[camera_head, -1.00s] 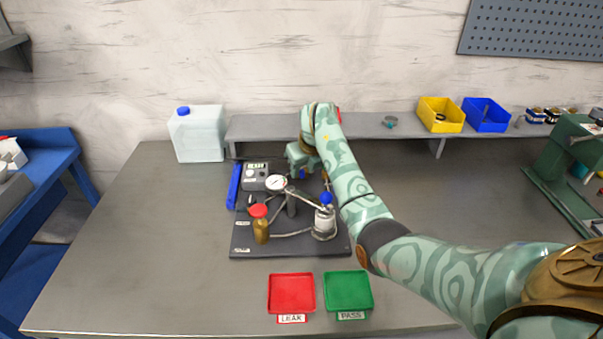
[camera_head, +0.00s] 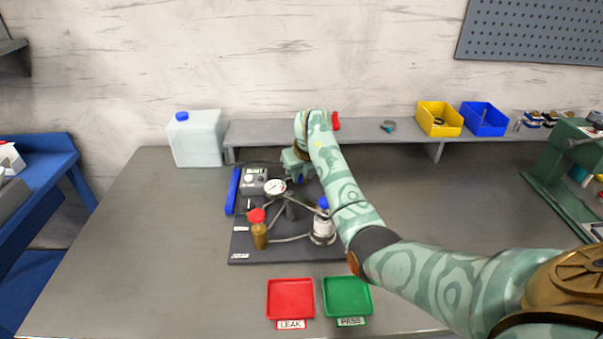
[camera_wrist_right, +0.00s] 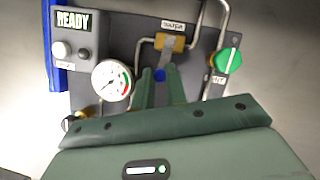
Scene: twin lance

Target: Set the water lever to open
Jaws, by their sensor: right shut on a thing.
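In the head view the right gripper (camera_head: 296,163) is at the back of the dark test board (camera_head: 250,250), pointing down, and my arm hides part of the board. My left gripper is in neither view.
A gauge (camera_wrist_right: 111,80), a READY display (camera_wrist_right: 73,21) and a green knob (camera_wrist_right: 228,61) surround the gripper. Red (camera_head: 290,298) and green (camera_head: 347,296) trays lie in front.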

